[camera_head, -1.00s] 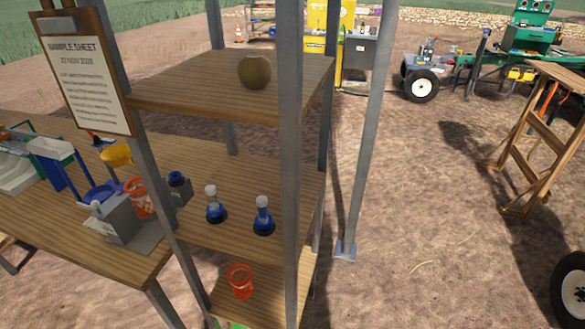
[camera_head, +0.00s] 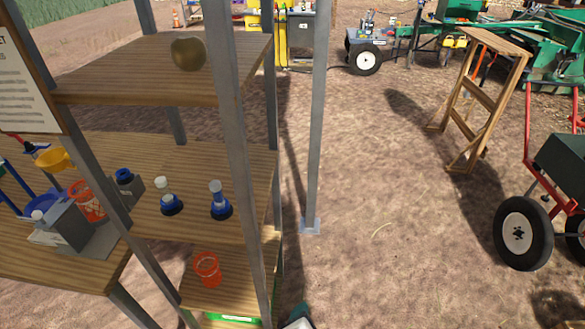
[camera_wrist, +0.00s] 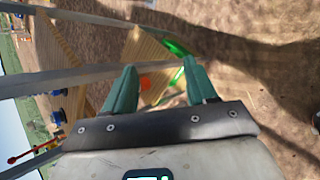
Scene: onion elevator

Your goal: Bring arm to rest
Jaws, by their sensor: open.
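My gripper (camera_wrist: 161,88) shows in the wrist view with its two green fingers apart and nothing between them. Behind the gap are the edge of the wooden shelf unit and an orange cup (camera_wrist: 144,83), both farther off. In the head view, only a small part of my arm shows at the bottom edge, just right of the shelf unit (camera_head: 165,68). The fingers are not clearly visible there.
The shelf holds a round brown onion-like object (camera_head: 188,54), two blue-and-white flasks (camera_head: 220,201) and an orange cup (camera_head: 207,268). A metal post (camera_head: 317,130) stands to the right. Bare ground lies beyond it, with a wooden stand (camera_head: 480,95) and a wheeled cart (camera_head: 530,225).

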